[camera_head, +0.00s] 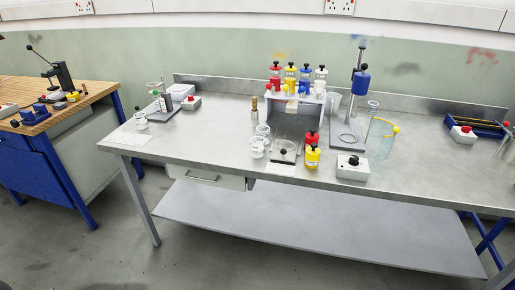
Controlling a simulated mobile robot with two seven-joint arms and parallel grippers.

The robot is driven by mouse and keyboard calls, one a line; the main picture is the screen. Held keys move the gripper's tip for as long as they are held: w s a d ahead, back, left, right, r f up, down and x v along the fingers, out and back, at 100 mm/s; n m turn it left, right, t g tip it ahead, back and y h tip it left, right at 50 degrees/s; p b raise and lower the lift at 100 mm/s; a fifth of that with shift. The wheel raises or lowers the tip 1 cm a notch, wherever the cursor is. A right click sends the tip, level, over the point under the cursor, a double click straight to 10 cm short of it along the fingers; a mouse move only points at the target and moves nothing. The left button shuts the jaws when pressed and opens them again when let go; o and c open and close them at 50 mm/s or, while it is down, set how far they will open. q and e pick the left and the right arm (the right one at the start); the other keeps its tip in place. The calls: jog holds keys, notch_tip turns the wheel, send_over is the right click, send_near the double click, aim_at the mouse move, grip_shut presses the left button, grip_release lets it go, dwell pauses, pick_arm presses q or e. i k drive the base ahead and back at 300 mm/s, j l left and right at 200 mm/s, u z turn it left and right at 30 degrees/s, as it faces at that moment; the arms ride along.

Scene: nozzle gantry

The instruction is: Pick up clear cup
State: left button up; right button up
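Two small clear cups stand close together left of the table's middle: the nearer clear cup (257,148) and the farther clear cup (263,131). Another small clear vessel (141,121) stands on a white sheet at the table's left end. A clear cup-like vessel (333,103) stands behind, right of the bottle rack. I cannot tell which of them the task means. Neither of my grippers is in view, and nothing is seen holding any cup.
The grey metal table (215,150) carries a rack (290,103) with several coloured bottles. A stand with a blue head (361,83) rises behind. A wooden bench (62,112) is left.

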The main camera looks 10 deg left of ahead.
aim_at(257, 147)
jog(key=i+l+u, duration=0.3)
jog(key=i+l, duration=0.15)
jog(key=i+l+u, duration=0.3)
jog(key=l, duration=0.25)
jog(key=i, duration=0.05)
